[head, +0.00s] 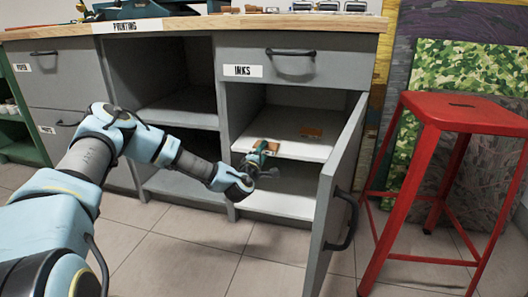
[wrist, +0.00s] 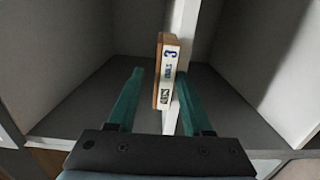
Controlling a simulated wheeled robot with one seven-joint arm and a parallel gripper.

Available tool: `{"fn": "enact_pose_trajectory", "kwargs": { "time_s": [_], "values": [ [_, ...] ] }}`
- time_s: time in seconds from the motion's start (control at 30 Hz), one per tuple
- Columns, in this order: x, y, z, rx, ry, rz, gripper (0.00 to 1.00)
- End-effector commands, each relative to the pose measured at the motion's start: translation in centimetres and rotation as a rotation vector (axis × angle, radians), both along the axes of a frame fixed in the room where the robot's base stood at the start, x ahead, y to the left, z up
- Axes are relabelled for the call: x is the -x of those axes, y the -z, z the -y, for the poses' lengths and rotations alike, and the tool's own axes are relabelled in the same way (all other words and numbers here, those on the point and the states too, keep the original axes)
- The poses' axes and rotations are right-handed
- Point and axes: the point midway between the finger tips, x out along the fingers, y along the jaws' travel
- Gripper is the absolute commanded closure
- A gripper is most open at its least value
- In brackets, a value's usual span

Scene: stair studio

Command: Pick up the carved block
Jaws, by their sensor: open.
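A brown wooden block (head: 266,145) lies at the front edge of the white shelf inside the open INKS cupboard. The wrist view shows this block (wrist: 163,88) with a pale printed face bearing a blue 3; I cannot make out any carving. My gripper (head: 262,160) is at the shelf's front edge, by the block. In the wrist view my gripper (wrist: 160,75) is open, its teal fingers on either side of the block, with a gap on the left. Contact on the right cannot be told.
The grey cupboard door (head: 333,200) stands open to the right of my gripper. A red stool (head: 465,112) stands beyond the door. An open empty compartment (head: 180,105) is left. The tiled floor in front is clear.

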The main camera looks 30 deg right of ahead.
Motion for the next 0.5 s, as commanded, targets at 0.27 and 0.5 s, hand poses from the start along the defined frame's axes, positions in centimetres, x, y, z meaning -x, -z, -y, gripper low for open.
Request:
{"fn": "enact_pose_trajectory", "kwargs": {
  "time_s": [0.27,0.5],
  "values": [
    [0.01,0.0,-0.01,0.0,0.0,0.0,0.6],
    [0.01,0.0,-0.01,0.0,0.0,0.0,0.74]
  ]
}}
